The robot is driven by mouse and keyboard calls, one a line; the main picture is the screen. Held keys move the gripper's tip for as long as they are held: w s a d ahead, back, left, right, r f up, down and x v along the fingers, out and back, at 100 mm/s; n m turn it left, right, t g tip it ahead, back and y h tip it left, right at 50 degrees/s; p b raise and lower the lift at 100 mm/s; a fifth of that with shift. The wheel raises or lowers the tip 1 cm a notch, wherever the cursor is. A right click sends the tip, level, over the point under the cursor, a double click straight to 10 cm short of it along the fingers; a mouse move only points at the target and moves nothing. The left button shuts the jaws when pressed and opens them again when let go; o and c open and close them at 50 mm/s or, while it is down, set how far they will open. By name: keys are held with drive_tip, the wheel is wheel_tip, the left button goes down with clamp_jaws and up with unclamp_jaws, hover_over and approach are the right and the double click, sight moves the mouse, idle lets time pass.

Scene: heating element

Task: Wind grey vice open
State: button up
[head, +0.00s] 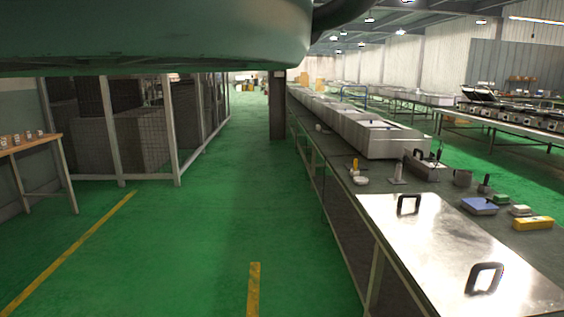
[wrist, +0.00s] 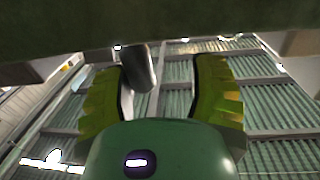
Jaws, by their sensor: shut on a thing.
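In the wrist view my gripper (wrist: 158,66) points up towards the roof, its two yellow-green fingers on either side of a grey rounded bar (wrist: 140,68). It is shut on this bar, which lies closer to the left finger. The bar may be a vice's handle, but I cannot tell for certain. A dark mass (wrist: 150,22) fills the top of the wrist view; its shape is cut off. In the head view my gripper is not visible, and I cannot clearly make out the grey vice among the things on the bench.
A long workbench (head: 375,262) runs along the right, with a shiny plate (head: 445,240), a blue box (head: 479,206), a yellow box (head: 533,223) and large grey boxes (head: 375,137). A mesh cage (head: 148,130) and small table (head: 30,142) stand left. The green floor between is clear.

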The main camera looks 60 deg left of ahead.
drive_tip(key=shift+w+a+r+m+g+h+p, duration=0.1)
drive_tip(key=shift+w+a+m+g+h+p, duration=0.1)
drive_tip(key=shift+m+g+h+p, duration=0.55)
drive_tip(key=shift+w+a+r+m+g+h+p, duration=0.1)
drive_tip(key=shift+a+m+g+h+p, duration=0.1)
drive_tip(key=shift+m+g+h+p, duration=0.5)
